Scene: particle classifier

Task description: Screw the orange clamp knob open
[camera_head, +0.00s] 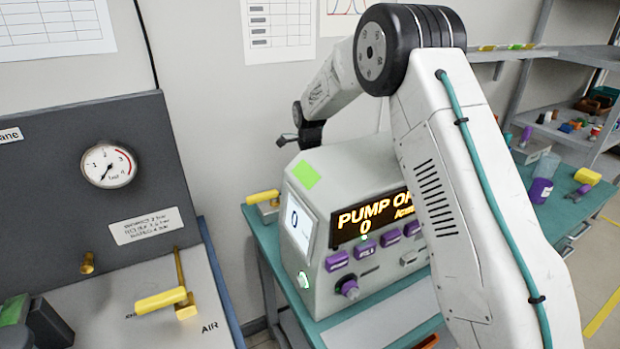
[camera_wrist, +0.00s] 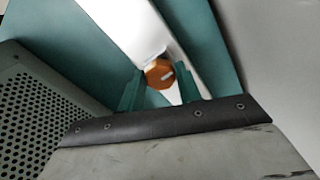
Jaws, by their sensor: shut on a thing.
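The orange clamp knob (camera_wrist: 159,73) shows in the wrist view as a small faceted knob against a white surface. My gripper (camera_wrist: 160,88) has its teal fingers to either side of the knob and is shut on it. The dark edge of my gripper hides what lies just below the knob. In the head view, the clamp knob and my fingertips cannot be made out. My arm reaches behind the grey pump unit (camera_head: 340,180) there, and its dark wrist part shows above the unit's back left corner.
The pump unit stands on a teal table (camera_head: 268,240). A panel with a pressure gauge (camera_head: 109,165) and a yellow-handled valve (camera_head: 160,300) is at the left. A yellow handle (camera_head: 262,197) sits beside the unit. A purple-banded container (camera_head: 540,190) stands at the right.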

